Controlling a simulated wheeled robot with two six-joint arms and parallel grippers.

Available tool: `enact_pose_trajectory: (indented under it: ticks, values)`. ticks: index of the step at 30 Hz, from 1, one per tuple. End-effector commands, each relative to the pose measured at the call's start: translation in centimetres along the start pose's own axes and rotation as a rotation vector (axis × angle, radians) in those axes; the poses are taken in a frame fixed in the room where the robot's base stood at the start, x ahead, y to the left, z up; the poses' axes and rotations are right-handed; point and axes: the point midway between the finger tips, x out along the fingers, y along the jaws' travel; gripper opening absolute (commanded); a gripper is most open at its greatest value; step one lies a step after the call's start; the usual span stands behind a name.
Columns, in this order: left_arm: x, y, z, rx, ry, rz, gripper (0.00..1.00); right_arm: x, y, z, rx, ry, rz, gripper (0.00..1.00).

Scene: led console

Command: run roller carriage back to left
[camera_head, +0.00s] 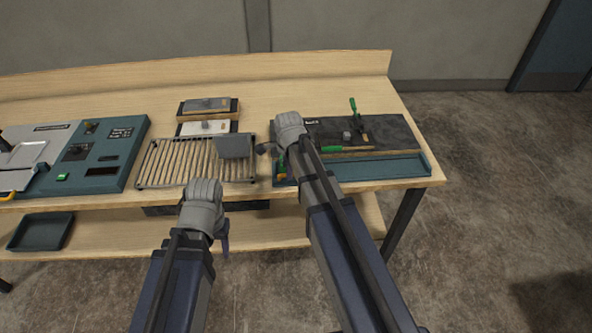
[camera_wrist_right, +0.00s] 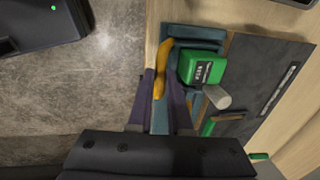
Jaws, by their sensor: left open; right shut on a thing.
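The roller carriage shows in the right wrist view as a green labelled block (camera_wrist_right: 202,68) with a yellow handle (camera_wrist_right: 162,62) and a grey cylinder (camera_wrist_right: 217,96) beside it. My right gripper (camera_wrist_right: 163,92) is shut on the yellow handle, with a purple finger on each side of it. The carriage is at the left end of the dark board (camera_head: 385,130) in the head view, where my right arm hides most of it. My left gripper (camera_head: 225,236) is open and empty, in front of the table's front edge.
A slatted rack (camera_head: 180,162) with an upright grey plate (camera_head: 234,147) stands left of the board. A teal console (camera_head: 105,155) is further left. A green-handled clamp (camera_head: 357,115) stands on the board. A teal tray (camera_head: 385,167) runs along its front.

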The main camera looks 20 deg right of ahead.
Motion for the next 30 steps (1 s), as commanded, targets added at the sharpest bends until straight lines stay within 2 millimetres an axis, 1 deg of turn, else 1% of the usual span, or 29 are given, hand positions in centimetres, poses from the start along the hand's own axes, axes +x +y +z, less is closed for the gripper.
enact_pose_trajectory:
  ticks: [1, 10, 11, 18, 19, 26, 30]
  values:
    - [0.01, 0.0, 0.0, 0.0, 0.0, 0.0, 0.5, 0.01, 0.07, 0.37, -0.001, -0.005, 0.002, 0.0]
    - [0.02, 0.0, 0.0, 0.0, 0.0, 0.0, 0.5, 0.01, 0.09, 0.56, -0.002, -0.009, 0.002, 0.0]
    - [0.02, 0.0, 0.0, 0.0, 0.0, 0.0, 0.5, 0.01, 0.09, 0.58, -0.002, -0.01, 0.002, 0.18]
    - [0.01, 0.0, 0.0, 0.0, 0.0, 0.0, 0.5, 0.01, 0.04, 0.44, -0.002, -0.006, 0.001, 0.45]
    - [0.01, 0.0, 0.0, 0.0, 0.0, 0.0, 0.5, 0.01, 0.04, 0.42, -0.002, -0.006, 0.001, 0.47]
    - [-0.02, 0.0, 0.0, 0.0, 0.0, 0.0, 0.5, -0.02, 0.01, 0.35, -0.002, -0.005, 0.0, 0.47]
    - [-0.41, -0.04, 0.02, 0.0, 0.0, 0.0, 0.5, -0.42, 0.0, 0.32, -0.002, -0.004, 0.0, 0.47]
